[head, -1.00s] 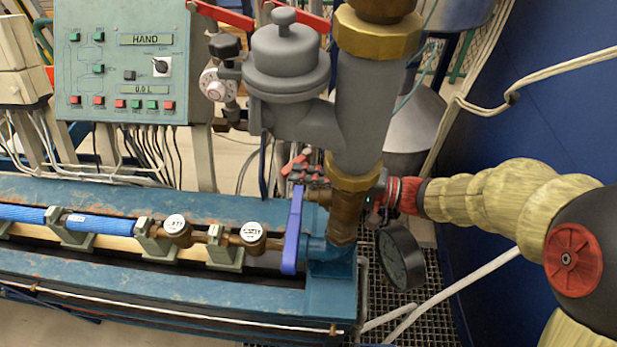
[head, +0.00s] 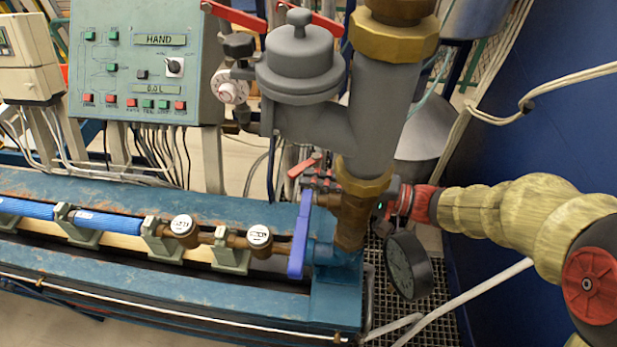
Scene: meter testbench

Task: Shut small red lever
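A small red lever (head: 304,164) shows in the head view, left of the brass fitting under the grey vertical pipe (head: 376,115). It is tilted, with its raised end to the right. My gripper (head: 384,206) is at the end of my arm, coming in from the right behind the brass pipe section (head: 354,219).
A blue lever (head: 300,233) stands upright in front of the pipe. A round black gauge (head: 408,265) hangs just below my gripper. Larger red levers (head: 236,15) are at the top. A control panel (head: 145,65) stands at the left, and a blue wall (head: 560,110) at the right.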

